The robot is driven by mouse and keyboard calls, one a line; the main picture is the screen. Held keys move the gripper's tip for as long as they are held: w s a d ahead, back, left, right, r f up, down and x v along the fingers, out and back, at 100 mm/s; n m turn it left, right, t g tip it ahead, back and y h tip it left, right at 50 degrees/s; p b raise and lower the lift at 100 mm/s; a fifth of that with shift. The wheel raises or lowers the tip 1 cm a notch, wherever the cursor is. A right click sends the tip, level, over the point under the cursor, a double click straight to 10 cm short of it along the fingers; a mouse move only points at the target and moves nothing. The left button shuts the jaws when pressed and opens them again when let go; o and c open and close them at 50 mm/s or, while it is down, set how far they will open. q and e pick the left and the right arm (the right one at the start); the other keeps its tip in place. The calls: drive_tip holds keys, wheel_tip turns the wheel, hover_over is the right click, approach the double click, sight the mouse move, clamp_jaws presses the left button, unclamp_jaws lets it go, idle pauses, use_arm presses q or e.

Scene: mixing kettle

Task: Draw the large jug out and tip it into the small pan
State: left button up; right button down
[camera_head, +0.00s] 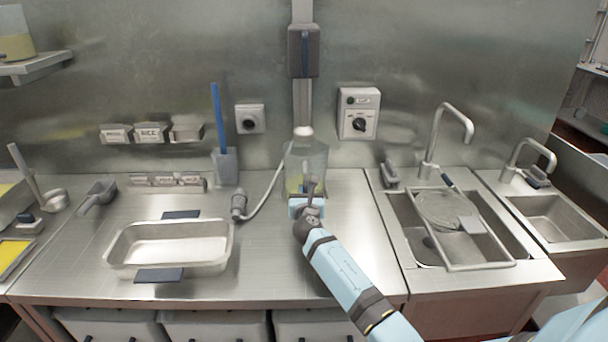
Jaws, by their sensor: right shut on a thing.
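The large jug (308,157) is clear, with some yellowish content low inside. It stands upright near the back wall in the middle of the counter. My right gripper (311,187) is at the jug's front and shut on it, with the arm reaching in from the lower right. The gripper hides the jug's lower front, so the exact grip cannot be seen. The small pan (115,257) is a shallow rectangular metal tray with dark handles, at the left front of the counter. It looks empty. My left gripper is not in view.
A grey hose nozzle (239,204) lies between pan and jug. A blue-handled tool (217,120) stands behind the pan. A scoop (97,196) lies to the left. A sink (417,240) with a sieve is to the right. The counter between pan and arm is clear.

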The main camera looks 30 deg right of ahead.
drive_tip(key=shift+s+a+r, duration=0.1)
drive_tip(key=shift+r, duration=0.25)
drive_tip(key=shift+s, duration=0.1)
drive_tip(key=shift+a, duration=0.1)
drive_tip(key=shift+s+a+p, duration=0.2)
drive_tip(key=shift+s+p, duration=0.15)
drive_tip(key=shift+p, duration=0.2)
drive_tip(key=p+v, duration=0.4)
drive_tip(key=v, duration=0.7)
drive_tip(key=shift+s, duration=0.25)
drive_tip(key=shift+f, duration=0.3)
drive_tip(key=c, duration=0.6)
unclamp_jaws()
drive_tip(key=shift+f, duration=0.15)
drive_tip(key=shift+o, duration=0.2)
